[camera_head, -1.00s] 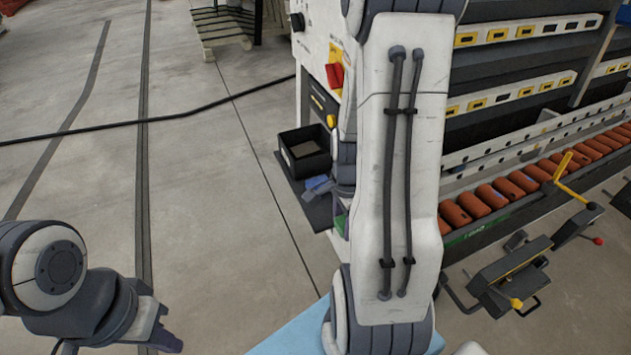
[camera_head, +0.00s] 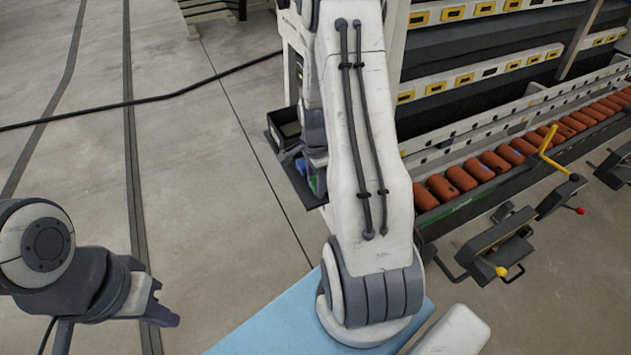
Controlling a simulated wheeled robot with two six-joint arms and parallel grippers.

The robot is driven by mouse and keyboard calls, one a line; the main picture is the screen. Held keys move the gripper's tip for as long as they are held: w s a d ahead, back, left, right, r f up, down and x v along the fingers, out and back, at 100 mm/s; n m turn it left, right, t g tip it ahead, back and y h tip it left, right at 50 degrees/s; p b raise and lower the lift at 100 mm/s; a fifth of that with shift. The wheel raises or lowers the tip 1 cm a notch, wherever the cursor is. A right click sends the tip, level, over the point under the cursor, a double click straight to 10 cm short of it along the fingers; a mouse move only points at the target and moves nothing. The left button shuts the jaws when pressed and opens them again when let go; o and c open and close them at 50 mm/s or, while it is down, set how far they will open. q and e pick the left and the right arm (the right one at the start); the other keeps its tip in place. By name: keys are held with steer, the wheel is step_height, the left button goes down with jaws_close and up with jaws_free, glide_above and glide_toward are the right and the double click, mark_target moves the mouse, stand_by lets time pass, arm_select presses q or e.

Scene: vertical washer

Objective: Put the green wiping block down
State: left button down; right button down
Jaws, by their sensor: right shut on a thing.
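The green wiping block (camera_head: 313,185) shows only as a small green patch at my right gripper (camera_head: 316,170), beside the black tray. My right gripper is shut on it; my own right arm hides most of both. The block is over or near the dark shelf (camera_head: 297,188), and I cannot tell whether it touches it. My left gripper (camera_head: 165,314) is at the lower left over bare floor, far from the block; its finger gap cannot be made out.
A black open tray (camera_head: 284,128) stands on the shelf, with a small blue item (camera_head: 301,166) beside it. The washer machine with its row of orange rollers (camera_head: 462,178) fills the right side. A black cable (camera_head: 150,98) crosses the open concrete floor at left.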

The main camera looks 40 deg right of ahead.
steer(key=shift+f, duration=0.15)
steer(key=shift+c, duration=1.2)
jaws_free()
steer(key=shift+r, duration=0.55)
step_height(320, 180, up, 11)
steer(key=shift+r+p, duration=0.15)
steer(key=shift+p, duration=0.3)
